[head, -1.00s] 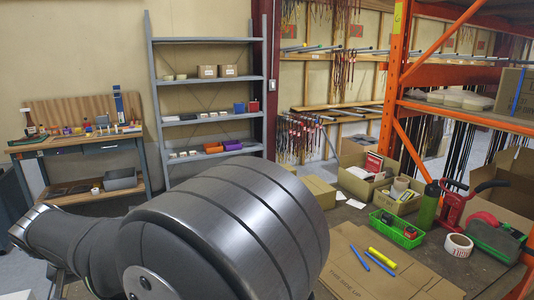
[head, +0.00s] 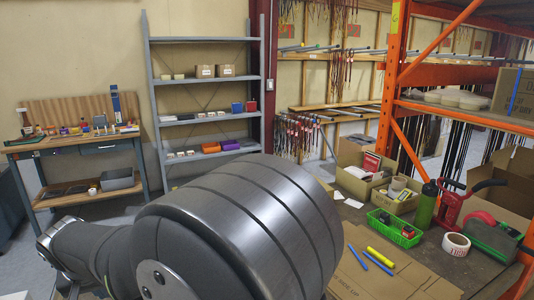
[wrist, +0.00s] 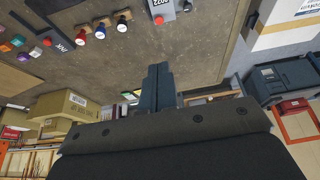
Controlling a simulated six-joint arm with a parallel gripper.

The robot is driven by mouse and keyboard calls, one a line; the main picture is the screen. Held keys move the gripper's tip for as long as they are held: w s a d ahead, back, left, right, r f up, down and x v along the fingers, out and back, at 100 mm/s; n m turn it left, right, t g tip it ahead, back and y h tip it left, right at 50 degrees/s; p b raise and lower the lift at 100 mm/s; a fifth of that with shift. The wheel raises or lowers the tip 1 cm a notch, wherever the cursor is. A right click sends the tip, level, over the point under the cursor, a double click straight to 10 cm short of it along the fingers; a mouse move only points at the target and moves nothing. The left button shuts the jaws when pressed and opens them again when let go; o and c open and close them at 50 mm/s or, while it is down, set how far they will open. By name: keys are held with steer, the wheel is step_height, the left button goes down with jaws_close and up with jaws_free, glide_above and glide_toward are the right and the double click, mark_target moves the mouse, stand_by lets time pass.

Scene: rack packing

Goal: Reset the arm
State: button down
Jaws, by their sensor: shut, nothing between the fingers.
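My gripper (wrist: 161,84) shows in the wrist view with its two dark fingers together and nothing between them. It is in the air, pointing toward a grey-brown surface. Nothing visible touches the fingertips. In the head view my large grey arm link fills the lower middle, and the gripper is not seen there.
The table (head: 350,212) at right holds a green basket (head: 396,229), a green bottle (head: 424,206), a tape roll (head: 456,244), flat cardboard (head: 372,280) and open boxes. An orange rack (head: 388,100) stands behind. A grey shelf (head: 205,116) and a workbench (head: 85,142) stand at left.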

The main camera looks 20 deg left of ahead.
steer(key=v, duration=0.7)
steer(key=shift+d+r, duration=0.1)
stand_by(1.0)
